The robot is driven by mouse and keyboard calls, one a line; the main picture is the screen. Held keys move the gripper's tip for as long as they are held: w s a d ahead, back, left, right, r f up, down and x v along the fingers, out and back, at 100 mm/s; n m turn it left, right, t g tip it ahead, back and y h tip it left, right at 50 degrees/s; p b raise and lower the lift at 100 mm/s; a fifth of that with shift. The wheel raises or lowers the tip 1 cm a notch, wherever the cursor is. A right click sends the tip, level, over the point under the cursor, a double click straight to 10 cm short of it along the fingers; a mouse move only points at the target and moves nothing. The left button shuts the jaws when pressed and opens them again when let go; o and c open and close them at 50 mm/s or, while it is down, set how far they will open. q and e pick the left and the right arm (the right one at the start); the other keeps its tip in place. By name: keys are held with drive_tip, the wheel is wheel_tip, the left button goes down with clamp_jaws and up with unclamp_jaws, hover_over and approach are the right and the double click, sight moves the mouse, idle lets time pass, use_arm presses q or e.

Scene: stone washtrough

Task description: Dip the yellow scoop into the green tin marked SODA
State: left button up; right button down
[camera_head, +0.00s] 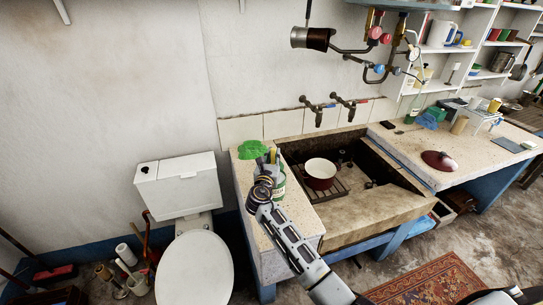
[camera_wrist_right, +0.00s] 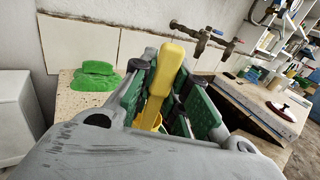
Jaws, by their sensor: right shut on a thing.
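My right gripper (camera_head: 268,168) is over the worktop left of the stone trough, shut on the yellow scoop (camera_head: 274,155). In the right wrist view, the scoop (camera_wrist_right: 170,70) stands steeply between the green-padded fingers (camera_wrist_right: 163,88), handle end up; its lower part is mostly hidden by the gripper. A green and white tin (camera_head: 279,188) stands on the worktop right beside the gripper in the head view, partly covered by it. Its marking is too small to read. I cannot tell whether the scoop's lower end is inside the tin. My left gripper is not in view.
The trough (camera_head: 375,208) holds a red and white pot (camera_head: 320,173) on a rack. Taps (camera_head: 330,104) project from the wall. A toilet (camera_head: 195,265) stands to the left.

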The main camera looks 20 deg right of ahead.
drive_tip(key=shift+f+b, duration=0.45)
drive_tip(key=shift+f, duration=0.5)
drive_tip(key=shift+f+b, duration=0.65)
drive_tip(key=shift+f, duration=0.4)
drive_tip(key=shift+f+b, duration=0.7)
drive_tip(key=shift+f, duration=0.55)
drive_tip(key=shift+f+b, duration=0.4)
drive_tip(key=shift+f, duration=0.55)
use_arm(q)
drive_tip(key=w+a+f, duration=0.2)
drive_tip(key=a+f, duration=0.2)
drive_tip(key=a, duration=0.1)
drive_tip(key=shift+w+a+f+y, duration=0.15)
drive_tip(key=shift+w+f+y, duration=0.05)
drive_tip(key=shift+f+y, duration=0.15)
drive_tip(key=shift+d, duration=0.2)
